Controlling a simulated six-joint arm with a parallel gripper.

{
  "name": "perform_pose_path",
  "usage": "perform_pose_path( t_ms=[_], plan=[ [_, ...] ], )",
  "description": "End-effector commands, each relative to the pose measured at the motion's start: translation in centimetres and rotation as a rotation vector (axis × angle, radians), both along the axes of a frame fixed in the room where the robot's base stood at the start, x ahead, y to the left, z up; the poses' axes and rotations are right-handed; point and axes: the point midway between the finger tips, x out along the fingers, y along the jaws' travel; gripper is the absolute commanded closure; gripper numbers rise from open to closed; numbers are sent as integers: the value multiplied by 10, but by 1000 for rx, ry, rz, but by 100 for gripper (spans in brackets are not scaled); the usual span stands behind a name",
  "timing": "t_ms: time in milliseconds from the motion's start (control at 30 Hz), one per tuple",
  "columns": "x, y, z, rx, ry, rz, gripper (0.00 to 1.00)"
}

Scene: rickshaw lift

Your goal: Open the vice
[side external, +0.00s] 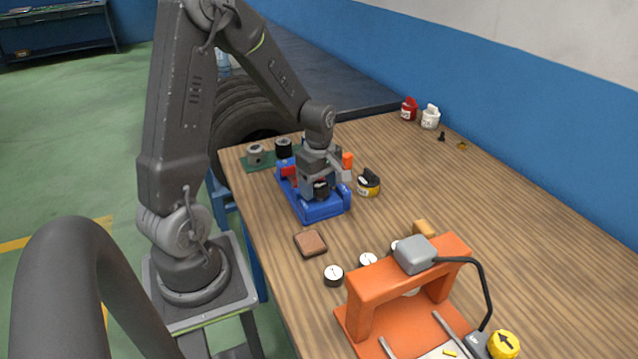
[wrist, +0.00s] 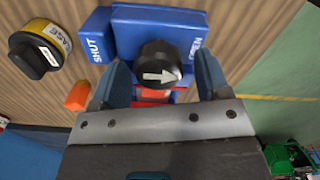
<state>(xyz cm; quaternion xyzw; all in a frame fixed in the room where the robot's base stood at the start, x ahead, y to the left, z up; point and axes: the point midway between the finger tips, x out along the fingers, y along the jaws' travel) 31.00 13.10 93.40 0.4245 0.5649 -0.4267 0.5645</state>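The blue vice (side external: 322,208) sits on the wooden table, with my gripper (side external: 322,184) right over it. In the wrist view, the vice (wrist: 160,22) carries a black round knob (wrist: 155,54) with a white arrow. A SHUT label (wrist: 97,50) is on the left and an OPEN label (wrist: 195,50) on the right. The arrow points right, toward the OPEN side. My gripper (wrist: 161,66) is open, one finger on each side of the knob, with a visible gap on both sides. A red part shows below the knob; the jaws are mostly hidden by my gripper.
A yellow-and-black knobbed container (side external: 368,184) stands close right of the vice. An orange block (side external: 347,160) is behind it. A brown block (side external: 310,243) and several small round dials lie in front, near an orange frame (side external: 410,285). A green board (side external: 262,163) is behind left.

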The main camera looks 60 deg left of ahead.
Motion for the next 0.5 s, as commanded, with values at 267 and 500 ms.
perform_pose_path(
  t_ms=[267,500],
  plan=[
    [1,1,1,2,-3,-2,27],
    [1,1,28,5,-7,-2,27]
  ],
)
